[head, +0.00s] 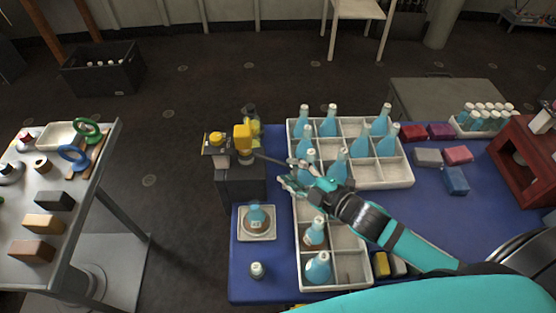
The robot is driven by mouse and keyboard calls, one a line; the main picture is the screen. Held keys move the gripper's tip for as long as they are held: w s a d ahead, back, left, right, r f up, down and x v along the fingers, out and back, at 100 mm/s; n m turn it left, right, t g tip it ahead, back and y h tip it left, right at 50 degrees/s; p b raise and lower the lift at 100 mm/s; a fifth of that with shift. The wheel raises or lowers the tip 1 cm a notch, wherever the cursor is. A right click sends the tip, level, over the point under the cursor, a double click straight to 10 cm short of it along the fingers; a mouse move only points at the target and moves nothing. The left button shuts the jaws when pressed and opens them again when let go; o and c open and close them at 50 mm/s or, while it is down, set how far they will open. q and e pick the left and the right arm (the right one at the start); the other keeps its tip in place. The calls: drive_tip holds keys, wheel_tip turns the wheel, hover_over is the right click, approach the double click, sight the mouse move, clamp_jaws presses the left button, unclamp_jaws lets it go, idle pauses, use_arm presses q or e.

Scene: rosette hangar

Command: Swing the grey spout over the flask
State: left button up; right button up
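The grey spout (270,158) is a thin bar reaching right from the yellow-topped dispenser (242,138) on a dark stand. Its far end is close to my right gripper, and I cannot tell whether they touch. The flask (256,216), with blue contents, stands upright on a small white square tray (242,235) in front of the stand. The spout points to the right of and behind the flask, not over it. My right gripper (286,174) seems open, with its fingers apart above the edge of the bottle crate. My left gripper is out of view.
White divided crates (402,172) with blue bottles lie below and right of my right gripper. A small capped bottle (257,270) stands in front of the flask tray. Coloured blocks (428,157) and a vial rack are at the right. A separate table (85,200) stands left.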

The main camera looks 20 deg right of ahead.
sight(280, 164)
drive_tip(key=x, duration=0.4)
drive_tip(key=shift+w, duration=0.3)
drive_tip(key=shift+w+a+f, duration=0.2)
drive_tip(key=shift+w+a, duration=0.1)
drive_tip(key=shift+w, duration=0.15)
drive_tip(key=c, duration=0.6)
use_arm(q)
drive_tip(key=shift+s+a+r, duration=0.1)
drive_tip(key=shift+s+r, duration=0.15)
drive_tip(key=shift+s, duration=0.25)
use_arm(e)
clamp_jaws()
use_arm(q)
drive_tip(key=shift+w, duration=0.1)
